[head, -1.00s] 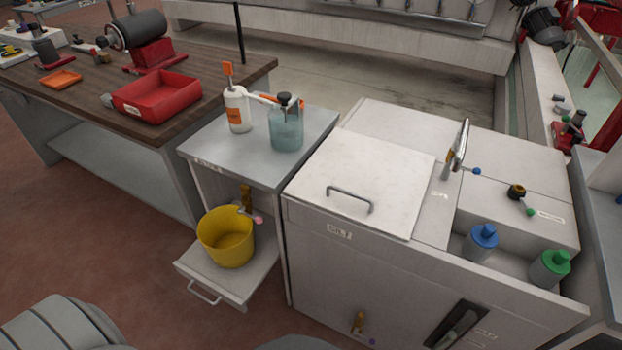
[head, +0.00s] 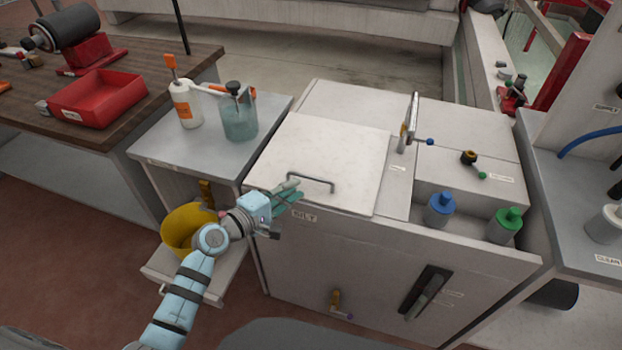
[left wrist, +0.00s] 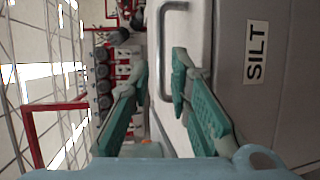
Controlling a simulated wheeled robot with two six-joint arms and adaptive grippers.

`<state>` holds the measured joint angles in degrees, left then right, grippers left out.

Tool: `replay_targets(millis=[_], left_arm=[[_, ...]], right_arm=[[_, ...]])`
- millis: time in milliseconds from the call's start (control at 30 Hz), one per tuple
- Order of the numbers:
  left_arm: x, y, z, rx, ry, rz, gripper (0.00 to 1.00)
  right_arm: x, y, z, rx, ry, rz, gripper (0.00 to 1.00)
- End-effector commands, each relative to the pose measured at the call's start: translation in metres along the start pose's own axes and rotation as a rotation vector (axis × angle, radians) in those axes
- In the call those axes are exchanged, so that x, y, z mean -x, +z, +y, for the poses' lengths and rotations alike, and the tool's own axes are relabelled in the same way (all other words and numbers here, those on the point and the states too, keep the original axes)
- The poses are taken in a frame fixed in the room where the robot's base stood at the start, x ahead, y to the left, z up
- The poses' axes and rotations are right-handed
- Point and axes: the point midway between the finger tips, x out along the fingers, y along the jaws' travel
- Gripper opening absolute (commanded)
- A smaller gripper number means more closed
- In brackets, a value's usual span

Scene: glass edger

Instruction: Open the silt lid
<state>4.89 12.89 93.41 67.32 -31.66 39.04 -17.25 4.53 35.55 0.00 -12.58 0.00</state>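The silt lid (head: 325,155) is a pale flat panel, lying shut on the left part of the grey cabinet, with a SILT label (head: 304,216) on the front below it. Its grey bar handle (head: 311,181) stands near the front edge. My left gripper (head: 291,191) is at the handle's left end. In the left wrist view, its teal fingers (left wrist: 158,85) are spread apart, with the handle (left wrist: 154,55) just ahead, between and partly behind the fingertips. I cannot tell whether they touch. My right gripper is not in view.
A side table (head: 185,148) left of the cabinet holds a white bottle (head: 186,108) and a teal jar (head: 239,118). A yellow bucket (head: 177,232) stands below, behind my left arm. A tap (head: 409,122) and blue- and green-capped bottles are right of the lid.

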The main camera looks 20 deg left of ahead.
Motion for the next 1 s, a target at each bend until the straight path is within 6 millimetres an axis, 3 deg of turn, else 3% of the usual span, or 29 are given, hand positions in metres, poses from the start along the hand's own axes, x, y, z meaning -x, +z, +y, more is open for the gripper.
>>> replay_targets(millis=[100,333,667,800,1000], left_arm=[[-0.033,0.0,-0.003,0.002,0.001,-0.001,0.18],[-0.069,0.0,-0.003,-0.001,-0.002,0.0,0.18],[-0.076,0.0,-0.002,-0.003,-0.003,0.0,0.18],[-0.076,0.0,-0.002,-0.003,-0.003,0.0,0.01],[-0.075,0.0,-0.002,-0.002,-0.003,0.0,0.0]], right_arm=[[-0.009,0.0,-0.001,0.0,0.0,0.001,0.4],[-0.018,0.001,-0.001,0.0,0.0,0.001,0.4],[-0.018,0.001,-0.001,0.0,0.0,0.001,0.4],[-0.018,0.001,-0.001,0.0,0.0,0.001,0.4],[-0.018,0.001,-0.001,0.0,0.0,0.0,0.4]])
